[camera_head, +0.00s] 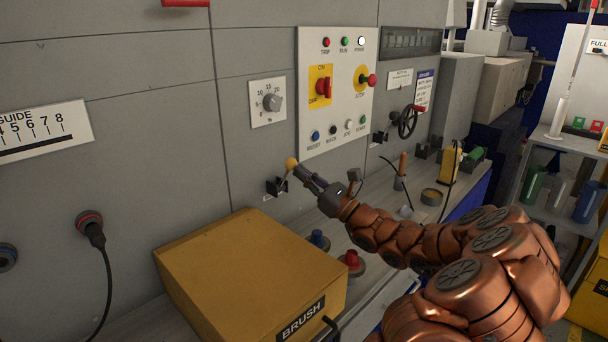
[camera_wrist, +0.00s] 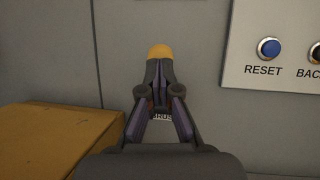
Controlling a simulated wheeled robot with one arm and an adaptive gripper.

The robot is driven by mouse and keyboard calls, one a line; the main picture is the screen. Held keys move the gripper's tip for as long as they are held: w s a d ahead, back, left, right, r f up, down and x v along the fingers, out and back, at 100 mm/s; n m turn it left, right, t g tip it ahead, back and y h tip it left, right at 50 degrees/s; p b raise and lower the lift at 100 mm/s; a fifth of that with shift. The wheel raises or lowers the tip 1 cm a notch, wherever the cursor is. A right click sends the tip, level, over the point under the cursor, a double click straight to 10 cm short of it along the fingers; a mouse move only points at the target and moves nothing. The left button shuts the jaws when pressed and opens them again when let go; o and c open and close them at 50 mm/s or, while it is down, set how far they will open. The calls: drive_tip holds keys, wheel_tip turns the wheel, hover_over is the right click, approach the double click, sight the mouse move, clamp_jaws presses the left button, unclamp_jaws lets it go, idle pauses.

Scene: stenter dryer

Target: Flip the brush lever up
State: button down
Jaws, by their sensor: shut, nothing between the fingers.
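The brush lever has a yellow ball knob (camera_head: 291,163) and a thin stem rising from a black bracket (camera_head: 275,187) on the grey wall, above the yellow BRUSH box. In the head view the stem slants up and to the right from the bracket. My gripper (camera_head: 300,170) is shut and empty, its tips right at the knob's right side. In the wrist view the knob (camera_wrist: 160,51) shows just beyond the closed fingertips (camera_wrist: 160,68), which hide its lower part and the stem. I cannot tell whether they touch it. A partly hidden label shows between the fingers.
The yellow BRUSH box (camera_head: 235,275) stands below the lever. Blue (camera_head: 318,240) and red (camera_head: 352,261) knobs stand beside it. The white control panel (camera_head: 340,90) with buttons and switches is above right. A dial (camera_head: 270,102) is above the lever. A handwheel (camera_head: 407,121) is further right.

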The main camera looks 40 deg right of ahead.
drive_tip(key=shift+w+r+g+p, duration=0.25)
drive_tip(key=shift+r+g+p, duration=0.15)
drive_tip(key=shift+r+p, duration=0.4)
drive_tip(key=shift+w+a+r+g+p, duration=0.1)
drive_tip(key=shift+w+g+p, duration=0.25)
drive_tip(key=shift+p, duration=0.55)
drive_tip(key=shift+g+h+p, duration=0.25)
drive_tip(key=shift+h+p, duration=0.05)
drive_tip(key=shift+w+f, duration=0.1)
drive_tip(key=shift+f, duration=0.1)
drive_tip(key=b+v, duration=0.2)
drive_tip(key=v, duration=1.2)
drive_tip(key=shift+f, duration=0.15)
